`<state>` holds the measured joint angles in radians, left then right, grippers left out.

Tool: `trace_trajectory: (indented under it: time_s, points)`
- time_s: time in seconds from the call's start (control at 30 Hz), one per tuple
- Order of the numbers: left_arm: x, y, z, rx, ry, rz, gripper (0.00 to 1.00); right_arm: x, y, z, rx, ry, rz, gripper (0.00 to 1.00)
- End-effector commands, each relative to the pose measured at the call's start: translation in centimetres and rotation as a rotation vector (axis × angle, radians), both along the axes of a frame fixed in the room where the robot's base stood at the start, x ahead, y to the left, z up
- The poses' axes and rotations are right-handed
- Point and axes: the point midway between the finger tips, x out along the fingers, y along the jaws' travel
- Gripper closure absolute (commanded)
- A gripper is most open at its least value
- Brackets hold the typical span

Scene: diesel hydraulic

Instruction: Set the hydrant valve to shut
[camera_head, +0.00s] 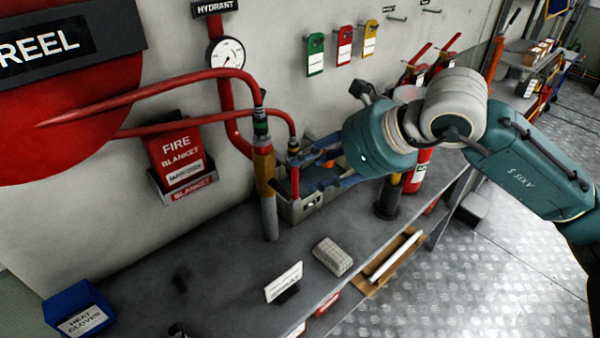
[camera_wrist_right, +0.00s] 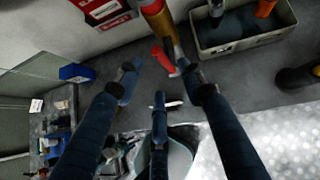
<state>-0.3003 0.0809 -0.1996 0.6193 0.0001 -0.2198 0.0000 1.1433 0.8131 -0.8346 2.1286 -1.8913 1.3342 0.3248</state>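The HYDRANT sign (camera_head: 214,7) is at the top of the wall in the head view, above a round gauge (camera_head: 225,54) on a red pipe (camera_head: 226,95). I cannot clearly make out the hydrant valve or its setting. My right gripper (camera_head: 308,168) reaches in from the right, low near the wall, beside a yellow and grey nozzle (camera_head: 265,175). In the right wrist view its blue fingers (camera_wrist_right: 160,85) are spread, with a red part (camera_wrist_right: 163,58) showing between them. I cannot tell whether they touch it. My left gripper is not in view.
A fire blanket box (camera_head: 178,160), a red hose reel and colored tags (camera_head: 344,46) are on the wall. Extinguishers stand right.

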Motion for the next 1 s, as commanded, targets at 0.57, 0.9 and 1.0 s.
trace_trajectory:
  time_s: [0.57,0.9,1.0]
  points:
    - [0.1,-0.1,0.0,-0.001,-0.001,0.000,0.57,-2.1,-2.1,2.9,-0.001,0.000,0.001,0.61]
    - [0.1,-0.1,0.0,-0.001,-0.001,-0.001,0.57,-3.3,0.4,2.6,0.075,0.026,0.058,0.61]
    - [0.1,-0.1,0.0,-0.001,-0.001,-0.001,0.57,-5.9,4.9,3.1,0.241,0.078,0.159,0.61]
